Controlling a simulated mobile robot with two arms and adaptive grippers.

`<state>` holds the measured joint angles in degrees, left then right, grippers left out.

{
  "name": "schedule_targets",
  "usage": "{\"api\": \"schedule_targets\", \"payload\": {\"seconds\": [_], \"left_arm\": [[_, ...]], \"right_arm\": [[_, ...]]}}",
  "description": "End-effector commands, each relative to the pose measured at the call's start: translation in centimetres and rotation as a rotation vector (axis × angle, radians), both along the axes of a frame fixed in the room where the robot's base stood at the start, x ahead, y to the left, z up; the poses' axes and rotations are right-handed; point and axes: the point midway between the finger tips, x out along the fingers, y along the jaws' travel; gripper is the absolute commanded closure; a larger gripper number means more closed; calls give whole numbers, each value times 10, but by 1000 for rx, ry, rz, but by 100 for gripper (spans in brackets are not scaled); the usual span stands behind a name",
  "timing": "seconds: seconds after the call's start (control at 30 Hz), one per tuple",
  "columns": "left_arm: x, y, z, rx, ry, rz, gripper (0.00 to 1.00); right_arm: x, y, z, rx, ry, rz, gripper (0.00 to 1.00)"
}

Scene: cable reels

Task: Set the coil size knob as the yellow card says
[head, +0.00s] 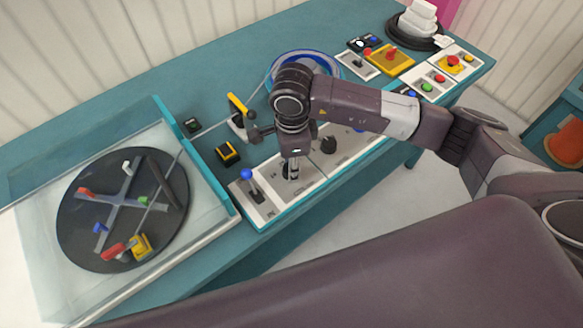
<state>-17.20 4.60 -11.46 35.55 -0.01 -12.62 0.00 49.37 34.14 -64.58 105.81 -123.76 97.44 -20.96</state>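My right arm reaches in from the right. Its gripper (291,172) points down at the white control panel (308,180) on the teal bench. A dark knob (286,170) shows partly behind the fingers. I cannot tell whether the fingers touch it or how far apart they are. A second dark knob (328,145) stands on the same panel to the right. I cannot tell which is the coil size knob, and the labels are too small to read. No card that I can clearly make out as yellow is in view. My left gripper is not in view.
A blue-knobbed lever (247,175) stands at the panel's left end. A dark reel disc (80,225) with coloured arms lies under a clear cover at left. A yellow-handled device (238,104) and a blue ring (278,64) are behind. More switches (391,57) stand at far right.

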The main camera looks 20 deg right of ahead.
Motion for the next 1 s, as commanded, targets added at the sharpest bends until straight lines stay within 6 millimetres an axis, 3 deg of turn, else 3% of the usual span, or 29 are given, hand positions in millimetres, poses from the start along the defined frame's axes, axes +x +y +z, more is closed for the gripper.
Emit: {"api": "schedule_targets", "payload": {"seconds": [0.3,0.83,0.87,1.0], "left_arm": [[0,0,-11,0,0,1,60],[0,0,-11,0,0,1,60],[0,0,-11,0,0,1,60],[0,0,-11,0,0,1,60]], "right_arm": [[1,0,0,0,-1,-115,95],[0,0,1,0,-1,-136,95],[0,0,1,0,-1,-136,68],[0,0,1,0,-1,-135,53]]}}
